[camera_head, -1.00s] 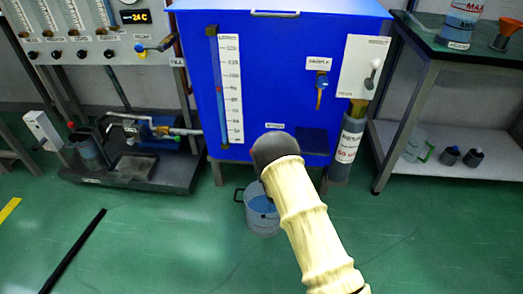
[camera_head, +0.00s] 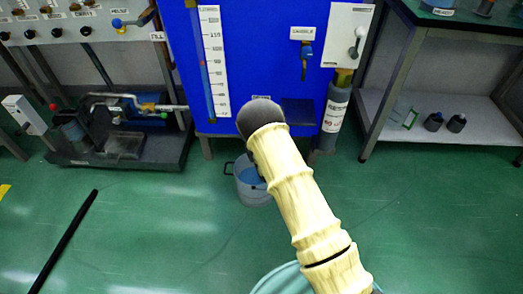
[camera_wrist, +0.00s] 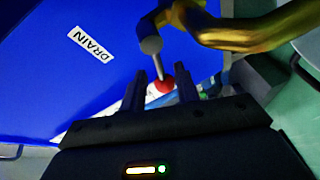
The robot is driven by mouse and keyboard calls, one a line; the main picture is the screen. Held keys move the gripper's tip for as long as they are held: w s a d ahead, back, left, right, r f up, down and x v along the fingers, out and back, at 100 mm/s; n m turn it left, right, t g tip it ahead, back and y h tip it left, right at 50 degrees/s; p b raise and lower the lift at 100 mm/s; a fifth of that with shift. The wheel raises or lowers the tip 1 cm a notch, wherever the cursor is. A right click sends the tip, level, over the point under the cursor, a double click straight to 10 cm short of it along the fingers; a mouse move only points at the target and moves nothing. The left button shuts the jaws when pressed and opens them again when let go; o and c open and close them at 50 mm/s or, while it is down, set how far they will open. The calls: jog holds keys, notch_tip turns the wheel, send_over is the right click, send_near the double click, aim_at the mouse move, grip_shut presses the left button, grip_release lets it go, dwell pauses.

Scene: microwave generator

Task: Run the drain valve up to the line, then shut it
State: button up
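The blue tank (camera_head: 262,60) has a white scale (camera_head: 213,60) with a sight tube on its left front. In the wrist view, a brass drain valve (camera_wrist: 245,32) sits beside a DRAIN label (camera_wrist: 90,44) on the tank. A grey lever (camera_wrist: 151,42) runs from it to a red knob (camera_wrist: 166,84). My gripper (camera_wrist: 161,88) is open, with one finger on each side of the knob in the picture; contact cannot be told. A clear bucket (camera_head: 255,190) with bluish liquid stands on the floor under the tank. In the head view my arm hides the gripper and drain valve.
A sampling valve (camera_head: 306,55) and a grey cylinder (camera_head: 334,115) are at the tank's right. A pump rig (camera_head: 125,135) stands left, a shelved bench (camera_head: 440,100) right. A black bar (camera_head: 70,240) lies on the floor. A pale teal curved thing (camera_head: 275,280) shows at the bottom edge.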

jog(key=p+v, duration=0.5)
jog(key=v, duration=0.9)
jog(key=shift+f, duration=0.15)
jog(key=shift+w+d, duration=0.1)
jog(key=c, duration=0.5)
jog(key=w+d+r+m+h+p, duration=0.1)
jog(key=r+m, duration=0.1)
jog(key=d+r+m+g+h+p, duration=0.1)
jog(key=d+r, duration=0.1)
jog(key=r, duration=0.1)
jog(key=w+d+r+m+g+h+p, duration=0.1)
jog(key=r+m, duration=0.1)
jog(key=r, duration=0.1)
jog(key=shift+w+d+m, duration=0.15)
jog(key=shift+w+m, duration=0.15)
jog(key=shift+w, duration=0.05)
grip_shut()
jog(key=s+d+r+m+g+h+p, duration=0.25)
jog(key=d+r+m+g, duration=0.2)
jog(key=r, duration=0.35)
jog(key=s+d+r+m+g+p, duration=0.2)
jog(key=s+d+r+m+g, duration=0.1)
jog(key=s+r, duration=0.4)
jog(key=s+d+r+m+g+p, duration=0.2)
jog(key=s+r+m, duration=0.3)
jog(key=s, duration=0.9)
notch_tip(320, 180, up, 3)
jog(key=shift+d+f+g+p, duration=0.1)
jog(key=shift+d+g+p, duration=0.3)
jog(key=shift+d+g, duration=0.35)
